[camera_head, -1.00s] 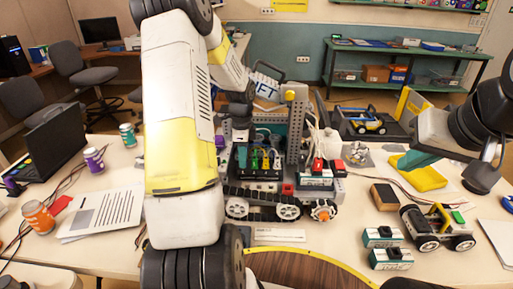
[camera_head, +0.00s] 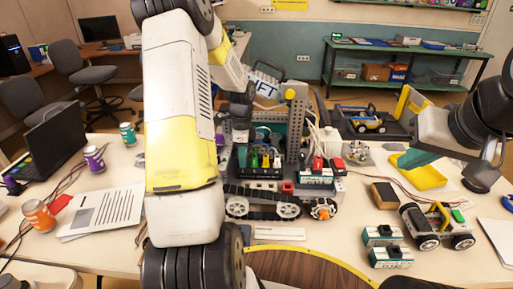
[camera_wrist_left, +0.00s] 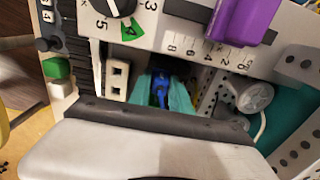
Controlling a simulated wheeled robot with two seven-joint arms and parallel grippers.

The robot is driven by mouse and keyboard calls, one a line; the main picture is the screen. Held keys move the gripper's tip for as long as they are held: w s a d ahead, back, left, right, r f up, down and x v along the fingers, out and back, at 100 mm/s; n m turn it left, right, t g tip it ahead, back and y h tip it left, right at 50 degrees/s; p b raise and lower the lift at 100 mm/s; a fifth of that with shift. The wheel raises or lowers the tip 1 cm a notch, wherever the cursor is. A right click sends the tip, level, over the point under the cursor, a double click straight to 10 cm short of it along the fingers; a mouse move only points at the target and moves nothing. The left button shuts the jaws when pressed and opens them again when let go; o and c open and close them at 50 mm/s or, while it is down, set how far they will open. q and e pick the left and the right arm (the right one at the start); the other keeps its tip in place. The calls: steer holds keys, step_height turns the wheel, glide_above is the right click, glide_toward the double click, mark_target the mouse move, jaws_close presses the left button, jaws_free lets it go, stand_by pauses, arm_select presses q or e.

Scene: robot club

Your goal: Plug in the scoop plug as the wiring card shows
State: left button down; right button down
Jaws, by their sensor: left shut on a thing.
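In the left wrist view, the teal fingers of my left gripper (camera_wrist_left: 165,92) are shut on a small blue plug (camera_wrist_left: 161,88). They are beside a white socket block with two square holes (camera_wrist_left: 117,80). In the head view, my left gripper is over the tracked robot (camera_head: 290,185), partly hidden by its own arm. Several coloured plugs or connectors (camera_head: 264,160) stand in the robot's open middle. My right gripper (camera_head: 415,158) is at the right over the yellow tray; its finger gap is not clear. I cannot tell which paper is the wiring card.
The wrist view shows a white panel with a dial (camera_wrist_left: 118,5), a purple slider (camera_wrist_left: 245,18) and a green button (camera_wrist_left: 57,68). On the table are a printed sheet (camera_head: 105,212), a yellow tray (camera_head: 422,178), a small wheeled car (camera_head: 438,228) and teal-and-white blocks (camera_head: 390,258).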

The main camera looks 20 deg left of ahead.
arm_select(q)
steer(key=shift+s+f, duration=0.1)
steer(key=c, duration=1.1)
jaws_free()
steer(key=shift+r, duration=3.05)
